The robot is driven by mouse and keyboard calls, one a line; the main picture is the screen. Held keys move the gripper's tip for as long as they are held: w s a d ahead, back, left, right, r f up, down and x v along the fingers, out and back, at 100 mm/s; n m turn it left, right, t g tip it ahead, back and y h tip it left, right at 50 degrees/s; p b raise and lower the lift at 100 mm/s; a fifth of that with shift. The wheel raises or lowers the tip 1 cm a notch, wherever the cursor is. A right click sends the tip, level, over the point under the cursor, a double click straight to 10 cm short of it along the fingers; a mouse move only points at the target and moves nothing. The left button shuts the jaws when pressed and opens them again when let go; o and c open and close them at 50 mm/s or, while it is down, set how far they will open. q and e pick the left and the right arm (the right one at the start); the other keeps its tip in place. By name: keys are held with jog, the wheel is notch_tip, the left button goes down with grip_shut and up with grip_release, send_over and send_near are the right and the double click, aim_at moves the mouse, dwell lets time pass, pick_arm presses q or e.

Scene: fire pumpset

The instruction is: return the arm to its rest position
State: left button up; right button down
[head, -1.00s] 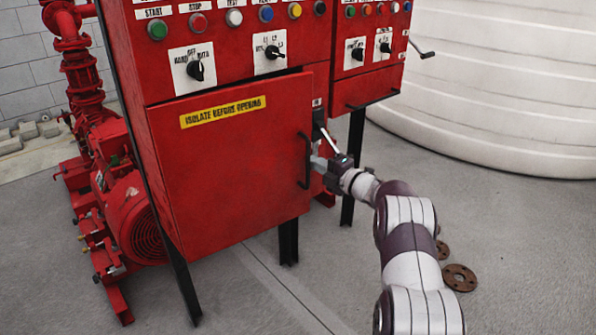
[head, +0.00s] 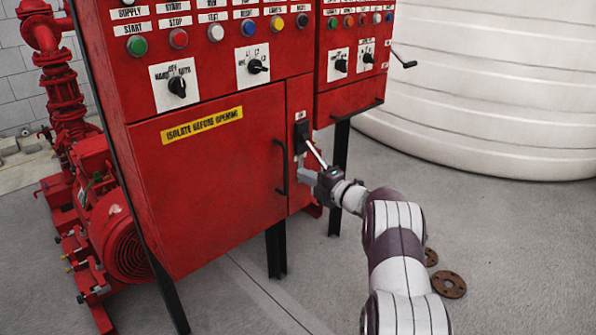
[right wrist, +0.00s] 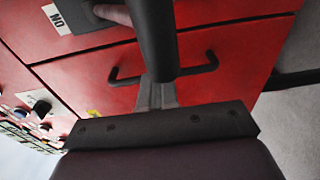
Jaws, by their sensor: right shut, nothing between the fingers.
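My right arm reaches up from the lower right of the head view. Its right gripper (head: 306,174) is shut and empty in front of the narrow panel right of the red cabinet door (head: 205,200). The shut fingers also show in the right wrist view (right wrist: 156,95), with the door's black bar handle (right wrist: 205,62) behind them. A switch lever (head: 315,154) juts from its black plate toward the gripper; contact cannot be told. A dark bar (right wrist: 153,35) stands close in front of the wrist camera. The door looks shut. My left gripper is not in view.
The cabinet's upper face carries buttons and knobs (head: 178,88). A crank (head: 403,60) sticks out at its right. A red pump (head: 115,235) stands left, a white tank (head: 480,90) behind right. Rusty discs (head: 449,284) lie on the floor beside my arm; the floor at far right is clear.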

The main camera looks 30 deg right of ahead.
jog(key=p+v, duration=0.1)
jog(key=v, duration=0.8)
jog(key=shift+s, duration=0.2)
